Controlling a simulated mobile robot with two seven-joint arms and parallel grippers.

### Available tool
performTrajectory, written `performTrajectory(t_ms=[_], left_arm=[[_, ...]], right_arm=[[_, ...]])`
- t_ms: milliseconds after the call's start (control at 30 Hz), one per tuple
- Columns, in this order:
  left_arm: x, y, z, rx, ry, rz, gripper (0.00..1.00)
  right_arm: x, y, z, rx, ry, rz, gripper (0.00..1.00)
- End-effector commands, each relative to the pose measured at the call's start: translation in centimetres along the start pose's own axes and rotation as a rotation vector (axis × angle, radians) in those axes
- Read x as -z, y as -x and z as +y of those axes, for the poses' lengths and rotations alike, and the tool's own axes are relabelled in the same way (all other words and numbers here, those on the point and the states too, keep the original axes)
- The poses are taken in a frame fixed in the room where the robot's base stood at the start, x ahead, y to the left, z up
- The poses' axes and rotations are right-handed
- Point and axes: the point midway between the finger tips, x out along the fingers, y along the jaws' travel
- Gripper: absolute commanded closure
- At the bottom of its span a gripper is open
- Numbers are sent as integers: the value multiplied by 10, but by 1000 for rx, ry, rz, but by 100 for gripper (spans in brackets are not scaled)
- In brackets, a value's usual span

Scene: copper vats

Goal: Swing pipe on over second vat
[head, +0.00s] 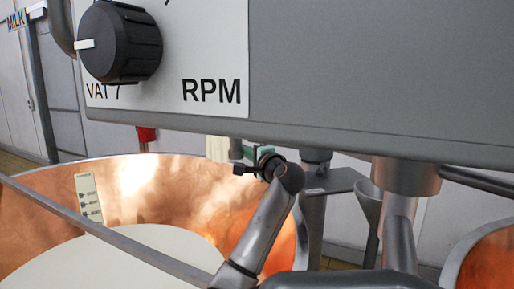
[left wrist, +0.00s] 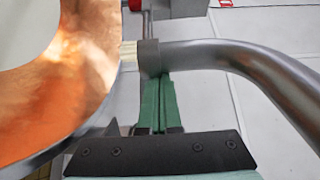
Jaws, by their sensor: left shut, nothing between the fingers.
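The pipe (left wrist: 235,55) is a grey curved tube in the left wrist view, with a collar (left wrist: 149,58) and a short cream end piece beside the rim of a copper vat. In the head view only a short grey part (head: 236,149) shows below the panel, and most of the pipe is hidden. My left gripper (left wrist: 158,100) has green fingers, shut together with nothing between them, their tips close by the collar. I cannot tell whether they touch it. It shows small in the head view (head: 257,152). A large copper vat (head: 150,185) holds pale milk; another copper vat (head: 488,262) shows at lower right.
A grey control panel (head: 370,70) with a black knob (head: 120,42) fills the top of the head view and hides much behind it. A grey bar (head: 110,235) crosses the large vat. A grey post (head: 313,215) stands beside the vat's right rim.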

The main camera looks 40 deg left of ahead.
Motion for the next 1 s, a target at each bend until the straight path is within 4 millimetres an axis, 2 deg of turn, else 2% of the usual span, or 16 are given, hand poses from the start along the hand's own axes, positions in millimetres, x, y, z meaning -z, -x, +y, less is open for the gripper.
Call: performTrajectory(t_ms=[33,333,467,567,900,1000], left_arm=[[-8,-2,1,-4,1,-25,100],[-10,-3,1,-4,2,-31,100],[-9,4,1,-4,3,-30,100],[-7,20,2,-4,4,-24,100],[1,94,2,-2,0,-8,100],[2,109,3,-3,-2,-6,100]], right_arm=[[-1,-1,0,0,0,-3,67],[3,-4,1,0,3,7,67],[4,-4,1,0,3,10,67],[5,-4,0,0,2,12,67],[4,-3,-1,2,0,11,67],[3,-2,-1,2,0,9,67]])
